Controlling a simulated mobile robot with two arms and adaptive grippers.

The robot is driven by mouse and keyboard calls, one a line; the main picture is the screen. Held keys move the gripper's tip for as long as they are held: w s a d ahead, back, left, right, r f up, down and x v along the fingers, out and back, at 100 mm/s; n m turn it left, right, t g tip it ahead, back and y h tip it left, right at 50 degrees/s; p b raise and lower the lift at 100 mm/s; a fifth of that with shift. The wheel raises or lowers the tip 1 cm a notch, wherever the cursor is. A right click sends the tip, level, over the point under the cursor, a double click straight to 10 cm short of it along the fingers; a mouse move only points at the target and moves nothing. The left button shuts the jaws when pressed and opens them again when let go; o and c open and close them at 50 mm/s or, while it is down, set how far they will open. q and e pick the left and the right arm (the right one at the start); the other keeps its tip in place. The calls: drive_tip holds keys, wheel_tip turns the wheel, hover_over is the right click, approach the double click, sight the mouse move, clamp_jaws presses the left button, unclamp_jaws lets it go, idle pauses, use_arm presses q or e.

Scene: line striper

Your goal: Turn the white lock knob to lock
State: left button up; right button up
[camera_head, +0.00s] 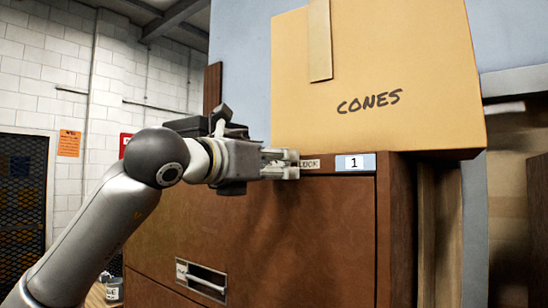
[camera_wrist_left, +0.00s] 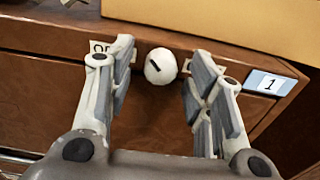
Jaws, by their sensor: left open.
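The white lock knob (camera_wrist_left: 160,66) shows in the left wrist view on the upper front of the brown cabinet (camera_wrist_left: 40,88). It is round with a dark slot that looks slanted. My left gripper (camera_wrist_left: 164,72) is open, with one finger on each side of the knob and a gap visible on both sides. In the head view my left gripper (camera_head: 285,163) reaches the cabinet's top edge from the left and hides the knob. A label reading "LUCK" or similar (camera_head: 310,164) sits just right of the fingers. My right gripper is not in view.
A cardboard box marked CONES (camera_head: 380,75) stands on top of the cabinet, just above the gripper. A blue and white label "1" (camera_head: 355,163) is right of the knob. A drawer handle (camera_head: 202,280) is lower down. A white brick wall stands at left.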

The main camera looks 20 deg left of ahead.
use_arm(q)
drive_tip(key=c, duration=1)
drive_tip(key=shift+c, duration=0.2)
